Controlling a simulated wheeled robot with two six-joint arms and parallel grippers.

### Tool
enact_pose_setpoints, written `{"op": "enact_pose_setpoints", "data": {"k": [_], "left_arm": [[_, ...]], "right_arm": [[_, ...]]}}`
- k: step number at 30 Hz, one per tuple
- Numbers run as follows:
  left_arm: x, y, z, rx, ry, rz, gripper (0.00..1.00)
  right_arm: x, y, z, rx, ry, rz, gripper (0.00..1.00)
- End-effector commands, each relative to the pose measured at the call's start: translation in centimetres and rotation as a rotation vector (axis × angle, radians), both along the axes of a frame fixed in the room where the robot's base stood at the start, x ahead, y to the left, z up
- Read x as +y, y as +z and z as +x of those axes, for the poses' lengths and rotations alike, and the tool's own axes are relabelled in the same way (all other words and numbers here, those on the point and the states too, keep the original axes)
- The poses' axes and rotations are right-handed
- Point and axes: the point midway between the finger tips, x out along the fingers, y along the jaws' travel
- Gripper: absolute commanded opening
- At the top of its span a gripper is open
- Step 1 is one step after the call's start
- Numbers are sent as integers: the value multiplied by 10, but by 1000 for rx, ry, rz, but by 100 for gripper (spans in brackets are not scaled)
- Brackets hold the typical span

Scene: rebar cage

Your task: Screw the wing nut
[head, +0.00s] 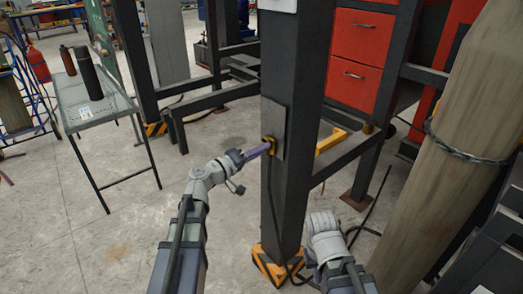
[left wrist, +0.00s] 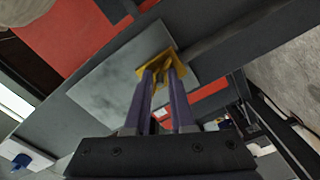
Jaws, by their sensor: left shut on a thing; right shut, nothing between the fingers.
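The brass-yellow wing nut (head: 269,140) sits at the face of a grey plate (head: 279,120) on a dark upright steel post (head: 288,200). My left gripper (head: 265,148) reaches it from the left, with its purple fingers shut on it. In the left wrist view the wing nut (left wrist: 161,58) shows between and around the fingertips (left wrist: 162,73), against the plate (left wrist: 105,85). The fingers partly cover the nut, and any stud behind it is hidden. My right gripper (head: 317,273) is low, right of the post, shut and empty; most of it is hidden by its own wrist.
A black cable (head: 271,200) hangs down along the post to its yellow-black base (head: 272,268). A dark beam (head: 345,158) runs right from the post. A thick wooden pole (head: 440,150) stands at the right. A small table (head: 110,122) with two bottles is at the left, with clear floor before it.

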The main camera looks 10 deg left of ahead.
Motion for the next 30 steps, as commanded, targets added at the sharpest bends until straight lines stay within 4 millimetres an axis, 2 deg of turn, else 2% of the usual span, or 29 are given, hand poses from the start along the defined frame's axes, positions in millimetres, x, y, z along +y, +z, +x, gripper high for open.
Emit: {"op": "enact_pose_setpoints", "data": {"k": [30], "left_arm": [[0, -2, -1, -591, -4, 768, 0]], "right_arm": [[0, -1, 0, 0, 0, 0, 0]]}}
